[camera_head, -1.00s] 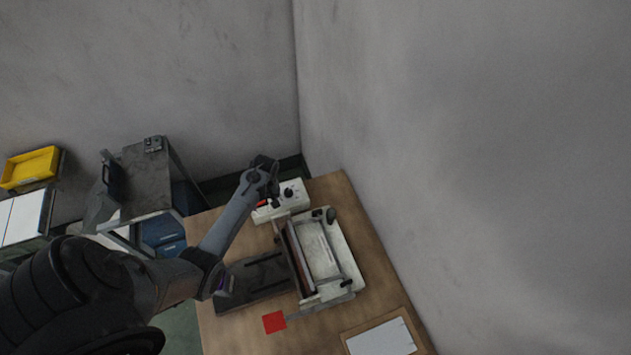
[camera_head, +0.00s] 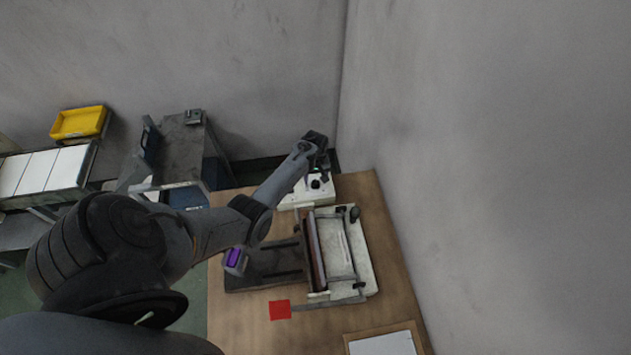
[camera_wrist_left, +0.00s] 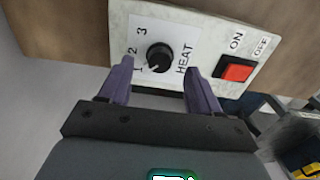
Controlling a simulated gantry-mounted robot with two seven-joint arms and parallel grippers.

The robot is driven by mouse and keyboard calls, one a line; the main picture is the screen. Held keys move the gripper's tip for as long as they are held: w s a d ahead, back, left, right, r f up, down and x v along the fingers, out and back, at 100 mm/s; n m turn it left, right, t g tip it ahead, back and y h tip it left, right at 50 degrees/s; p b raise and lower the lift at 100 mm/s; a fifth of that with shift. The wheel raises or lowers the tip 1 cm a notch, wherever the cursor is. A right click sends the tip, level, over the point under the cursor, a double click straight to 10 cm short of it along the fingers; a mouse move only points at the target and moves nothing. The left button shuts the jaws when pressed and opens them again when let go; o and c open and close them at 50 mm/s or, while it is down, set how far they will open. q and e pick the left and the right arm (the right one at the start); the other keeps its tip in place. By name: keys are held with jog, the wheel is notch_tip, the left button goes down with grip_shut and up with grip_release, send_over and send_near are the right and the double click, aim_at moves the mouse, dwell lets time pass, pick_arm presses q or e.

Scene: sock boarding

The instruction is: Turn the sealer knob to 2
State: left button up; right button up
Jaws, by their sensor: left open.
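The sealer knob (camera_wrist_left: 159,57) is a round black dial marked HEAT on a pale control panel (camera_wrist_left: 195,28), with the numbers 1, 2 and 3 beside it. A pale mark on the knob points down-left, toward the 1. My left gripper (camera_wrist_left: 157,76) is open, its purple fingers on either side of the knob's lower edge in the left wrist view. Contact cannot be told. In the head view my left gripper (camera_head: 318,158) is over the control box (camera_head: 326,191), where the knob (camera_head: 316,184) shows as a small dark spot. My right gripper is not in view.
A red ON/OFF switch (camera_wrist_left: 236,69) sits right of the knob, close to the right finger. The sealer (camera_head: 345,250) stands on a wooden table (camera_head: 235,320) beside a red square (camera_head: 280,310). A wall (camera_head: 480,180) runs along the table's right side.

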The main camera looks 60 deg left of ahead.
aim_at(315, 184)
pick_arm(q)
jog(key=shift+f+b, duration=0.3)
jog(key=shift+f, duration=1.15)
jog(key=shift+c, duration=0.3)
jog(key=c, duration=1)
